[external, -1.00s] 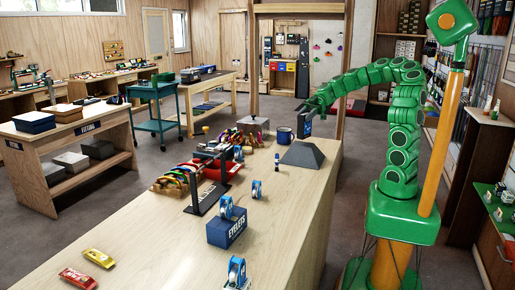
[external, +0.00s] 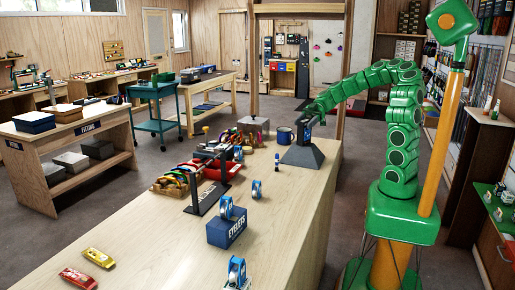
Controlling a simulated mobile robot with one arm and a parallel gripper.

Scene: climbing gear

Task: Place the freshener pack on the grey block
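The grey block (external: 302,156), with sloping sides and a flat top, stands at the far right part of the long wooden table. My gripper (external: 304,130) is at the end of the green arm, directly over the block's top. It appears shut on a small dark blue pack with a pale mark, which I take as the freshener pack (external: 303,134). The pack is upright, at or just above the block's top; I cannot tell whether they touch. The fingers are small and partly hidden.
A blue mug (external: 284,135) and a grey lidded box (external: 254,126) stand just left of the block. A small blue-and-white item (external: 277,162) lies close by. A blue eyelets box (external: 226,228) and tape rolls are nearer. The table's right edge is close to the block.

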